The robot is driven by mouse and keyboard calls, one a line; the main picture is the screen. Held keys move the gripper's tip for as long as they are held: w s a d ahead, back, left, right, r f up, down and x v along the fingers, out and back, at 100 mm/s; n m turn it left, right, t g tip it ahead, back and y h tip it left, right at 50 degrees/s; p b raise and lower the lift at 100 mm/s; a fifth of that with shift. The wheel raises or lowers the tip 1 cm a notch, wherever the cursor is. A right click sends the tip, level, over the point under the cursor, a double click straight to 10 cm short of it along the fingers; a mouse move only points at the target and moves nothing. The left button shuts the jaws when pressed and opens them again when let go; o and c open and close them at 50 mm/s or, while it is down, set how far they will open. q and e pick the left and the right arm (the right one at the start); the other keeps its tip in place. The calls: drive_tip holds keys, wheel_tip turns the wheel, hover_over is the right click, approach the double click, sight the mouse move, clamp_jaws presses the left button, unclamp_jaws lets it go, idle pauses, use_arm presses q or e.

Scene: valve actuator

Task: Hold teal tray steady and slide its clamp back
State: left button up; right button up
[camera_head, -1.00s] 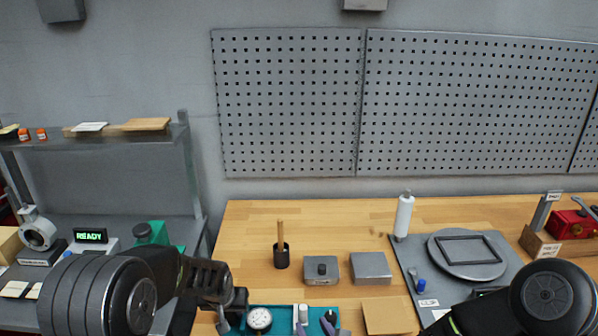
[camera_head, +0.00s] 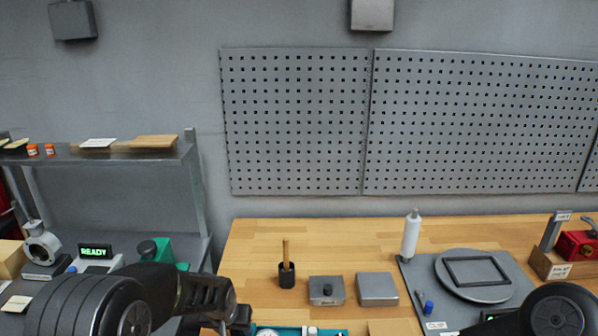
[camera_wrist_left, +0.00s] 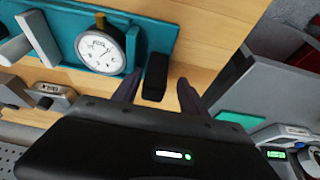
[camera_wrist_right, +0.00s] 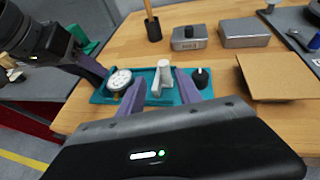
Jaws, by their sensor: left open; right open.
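The teal tray (camera_wrist_right: 98,99) lies at the bench's front edge; in the head view only its back strip (camera_head: 312,330) shows. It carries a round dial gauge (camera_wrist_right: 120,80), a pale upright lever (camera_wrist_right: 164,72), apparently the clamp, and a black knob (camera_wrist_right: 201,76). In the left wrist view, my left gripper (camera_wrist_left: 158,90) is open, its purple fingers either side of a black block (camera_wrist_left: 155,74) at the tray's gauge end. Contact cannot be told. My right gripper (camera_wrist_right: 157,90) is open above the tray, its fingers either side of the lever, not closed on it.
Behind the tray stand a black cup with a wooden handle (camera_head: 287,272) and two grey metal blocks (camera_head: 326,291) (camera_head: 377,289). A brown board (camera_wrist_right: 278,77) lies right of the tray. A grey mat (camera_head: 418,282) with a round plate is further right.

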use_arm(q)
drive_tip(key=v, duration=1)
drive_tip(key=shift+s, duration=0.1)
